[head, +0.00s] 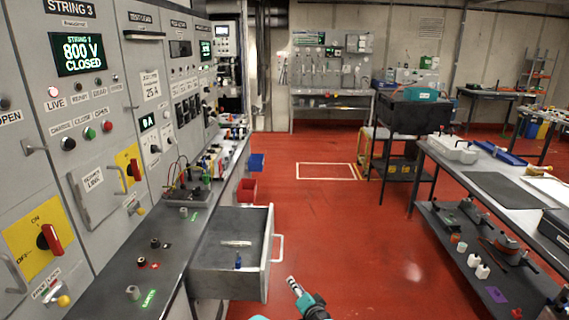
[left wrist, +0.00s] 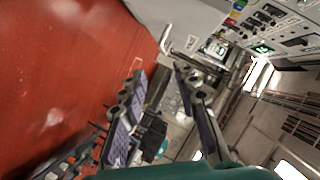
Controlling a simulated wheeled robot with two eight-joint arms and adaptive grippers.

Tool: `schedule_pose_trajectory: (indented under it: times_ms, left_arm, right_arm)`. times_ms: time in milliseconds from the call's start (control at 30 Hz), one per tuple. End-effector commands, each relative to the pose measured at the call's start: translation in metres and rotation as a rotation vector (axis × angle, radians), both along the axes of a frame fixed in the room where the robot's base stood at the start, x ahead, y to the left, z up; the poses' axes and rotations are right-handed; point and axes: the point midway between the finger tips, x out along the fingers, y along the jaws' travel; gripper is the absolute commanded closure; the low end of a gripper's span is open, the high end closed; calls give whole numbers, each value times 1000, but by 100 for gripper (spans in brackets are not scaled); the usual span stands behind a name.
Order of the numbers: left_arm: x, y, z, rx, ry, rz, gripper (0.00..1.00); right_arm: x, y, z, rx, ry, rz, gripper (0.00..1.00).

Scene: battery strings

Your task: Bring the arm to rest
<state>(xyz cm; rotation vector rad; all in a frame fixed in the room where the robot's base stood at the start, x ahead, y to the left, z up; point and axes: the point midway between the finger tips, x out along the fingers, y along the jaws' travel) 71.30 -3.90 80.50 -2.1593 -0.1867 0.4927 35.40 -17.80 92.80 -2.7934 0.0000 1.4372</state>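My left gripper (head: 292,284) is low in the head view, above the red floor to the right of the open drawer (head: 228,285). In the left wrist view its two dark fingers (left wrist: 158,70) stand apart with nothing between them, so it is open and empty. It is clear of the drawer and its handle (head: 278,247). My right gripper does not show in either view.
The grey cabinets with the STRING 3 panel (head: 78,53) and a dark counter (head: 130,270) line the left. The drawer juts into the aisle, holding small items. A workbench (head: 480,170) with a loaded lower shelf stands right. The red floor (head: 330,220) between is clear.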

Motion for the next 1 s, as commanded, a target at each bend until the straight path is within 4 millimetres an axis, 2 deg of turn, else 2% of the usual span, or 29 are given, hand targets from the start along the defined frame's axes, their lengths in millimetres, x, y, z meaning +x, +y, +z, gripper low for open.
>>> schedule_pose_trajectory:
  times_ms: [267,367,467,567,700,800,1000]
  left_arm:
    - [-9,43,39,-74,77,52,69]
    - [-19,65,58,-114,115,77,69]
    - [-37,94,81,-174,165,109,69]
    - [-63,126,103,-247,220,145,69]
    - [-111,164,126,-354,289,187,69]
    - [-150,186,138,-434,332,213,69]
    - [-233,215,146,-601,402,254,69]
  right_arm:
    - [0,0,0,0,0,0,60]
    - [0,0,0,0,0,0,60]
    - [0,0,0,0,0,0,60]
    - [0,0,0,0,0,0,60]
    - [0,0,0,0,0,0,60]
    - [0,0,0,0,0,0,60]
    - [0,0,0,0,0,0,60]
